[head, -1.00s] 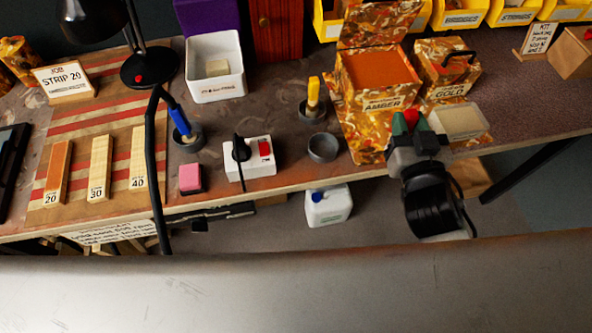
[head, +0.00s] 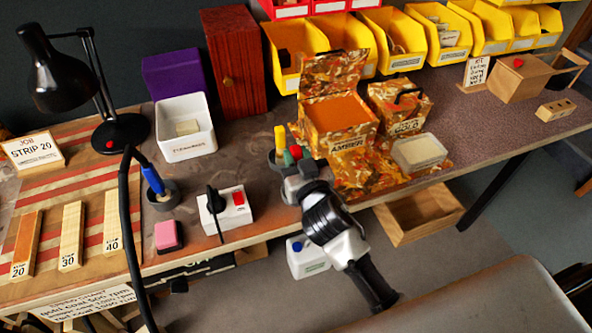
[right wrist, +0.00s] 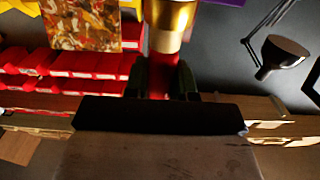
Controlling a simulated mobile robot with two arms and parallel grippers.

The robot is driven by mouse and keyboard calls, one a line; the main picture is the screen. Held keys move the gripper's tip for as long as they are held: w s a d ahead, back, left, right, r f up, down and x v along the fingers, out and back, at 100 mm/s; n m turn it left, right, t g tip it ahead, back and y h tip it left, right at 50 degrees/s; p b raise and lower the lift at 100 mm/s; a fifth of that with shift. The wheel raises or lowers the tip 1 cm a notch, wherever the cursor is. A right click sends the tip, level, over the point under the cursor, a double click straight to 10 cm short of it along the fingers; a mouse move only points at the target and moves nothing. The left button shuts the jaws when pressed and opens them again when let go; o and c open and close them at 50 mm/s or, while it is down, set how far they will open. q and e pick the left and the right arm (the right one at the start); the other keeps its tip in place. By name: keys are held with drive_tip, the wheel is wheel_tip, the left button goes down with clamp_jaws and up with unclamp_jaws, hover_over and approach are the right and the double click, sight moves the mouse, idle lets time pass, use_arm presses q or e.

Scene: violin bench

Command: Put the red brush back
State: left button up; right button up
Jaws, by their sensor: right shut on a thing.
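My right gripper (head: 292,157) is shut on the red brush (head: 296,151), of which only a small red part shows in the head view. In the right wrist view the brush's red handle (right wrist: 160,84) sits between the fingers, with a gold band (right wrist: 170,16) beyond it. The gripper is over the bench by a grey cup (head: 290,191), which it partly hides. I cannot tell whether the brush touches the cup. My left gripper is not in view.
A yellow-handled brush (head: 280,138) stands just behind the gripper, and a blue-handled brush (head: 153,179) stands in a cup at left. A switch box (head: 234,212) is left of the gripper. The AMBER box (head: 345,150) is close on the right.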

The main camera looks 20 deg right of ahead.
wheel_tip(320, 180, down, 4)
drive_tip(key=shift+r+b, duration=0.15)
drive_tip(key=shift+b, duration=0.35)
drive_tip(key=shift+f, duration=0.2)
drive_tip(key=shift+f, duration=0.1)
drive_tip(key=o, duration=0.9)
drive_tip(key=shift+o, duration=0.2)
